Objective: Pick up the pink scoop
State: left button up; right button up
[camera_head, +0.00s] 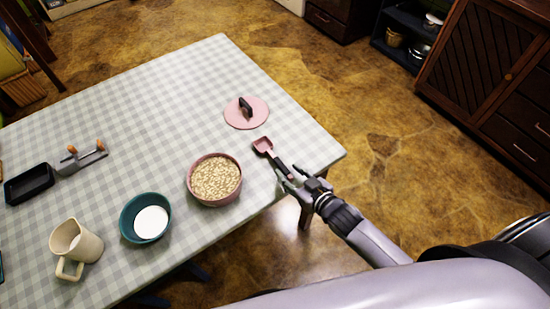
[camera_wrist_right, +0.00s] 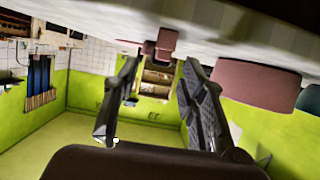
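The pink scoop (camera_head: 263,146) lies on the checked tablecloth near the table's right edge, its dark handle pointing toward my right gripper (camera_head: 287,175). In the right wrist view, which is upside down, the scoop (camera_wrist_right: 165,42) shows just beyond and between the fingertips of my right gripper (camera_wrist_right: 162,64). The two fingers are spread apart with a clear gap and nothing held between them. In the head view the fingertips are at the handle's end; whether they touch it I cannot tell. My left gripper is not in view.
A pink bowl of grain (camera_head: 215,180) stands left of the scoop, and a pink lid with a dark handle (camera_head: 246,113) lies behind it. A teal bowl (camera_head: 146,217), a cream jug (camera_head: 75,247) and a black tray (camera_head: 29,184) are further left. The table's far middle is clear.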

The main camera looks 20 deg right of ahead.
aim_at(283, 167)
jog(key=x, duration=0.5)
jog(key=shift+w+r+p, duration=0.1)
jog(key=shift+w+p, duration=0.05)
jog(key=shift+p, duration=0.25)
jog(key=shift+d, duration=0.1)
grip_shut()
